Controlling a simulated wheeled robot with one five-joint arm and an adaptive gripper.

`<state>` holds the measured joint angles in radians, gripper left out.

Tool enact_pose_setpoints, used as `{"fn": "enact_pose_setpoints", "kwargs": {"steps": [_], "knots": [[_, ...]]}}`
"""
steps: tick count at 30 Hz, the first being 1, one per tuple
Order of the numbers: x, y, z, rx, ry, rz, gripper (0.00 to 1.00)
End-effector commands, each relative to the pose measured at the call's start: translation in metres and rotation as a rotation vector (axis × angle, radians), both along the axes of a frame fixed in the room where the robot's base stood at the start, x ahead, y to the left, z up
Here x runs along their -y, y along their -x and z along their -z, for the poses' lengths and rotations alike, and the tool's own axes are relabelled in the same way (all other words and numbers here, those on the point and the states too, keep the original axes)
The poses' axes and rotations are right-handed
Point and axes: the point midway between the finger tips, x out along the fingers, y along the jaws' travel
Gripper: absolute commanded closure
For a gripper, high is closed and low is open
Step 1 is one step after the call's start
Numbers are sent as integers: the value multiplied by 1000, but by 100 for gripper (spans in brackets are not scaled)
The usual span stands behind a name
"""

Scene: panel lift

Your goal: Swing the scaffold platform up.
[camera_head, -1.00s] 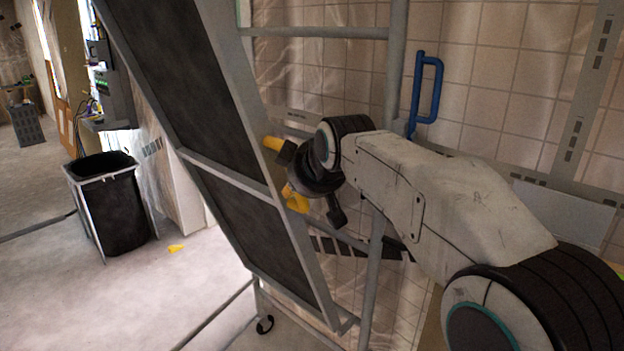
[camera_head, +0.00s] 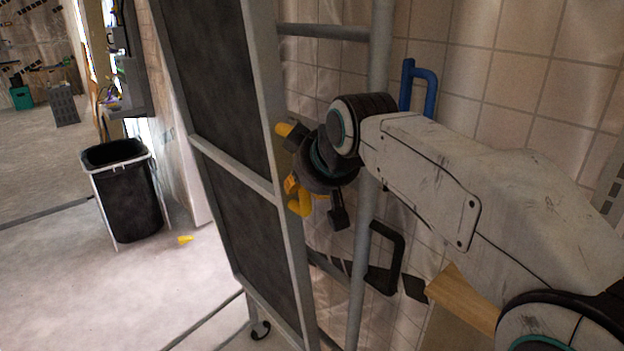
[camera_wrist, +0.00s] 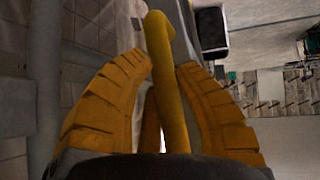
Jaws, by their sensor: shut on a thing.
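The scaffold platform (camera_head: 225,95) is a dark panel in a grey metal frame. In the head view it stands steeply tilted, near upright, left of my arm. A yellow handle (camera_head: 283,129) sticks out by the platform's right edge. In the wrist view the handle (camera_wrist: 168,80) is a yellow bar running between the two yellow ribbed fingers of my gripper (camera_wrist: 163,85). My gripper (camera_head: 300,190) is shut on the handle, on the right side of the platform; my wrist hides part of the grip in the head view.
A grey scaffold post (camera_head: 371,215) and rung (camera_head: 322,31) stand close behind my wrist, before a tiled wall (camera_head: 520,65). A blue handle (camera_head: 425,92) is at the wall. A black bin (camera_head: 130,205) stands left on open floor (camera_head: 60,285). A wooden piece (camera_head: 463,300) lies below my arm.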

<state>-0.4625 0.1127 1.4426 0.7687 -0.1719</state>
Motion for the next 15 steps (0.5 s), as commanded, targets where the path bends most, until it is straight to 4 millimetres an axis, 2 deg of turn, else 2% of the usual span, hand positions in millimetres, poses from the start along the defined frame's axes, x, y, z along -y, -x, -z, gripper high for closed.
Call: {"fn": "enact_pose_setpoints", "kwargs": {"steps": [14,15], "knots": [[0,1,4,-13,2,3,100],[0,1,4,-13,2,3,71]]}}
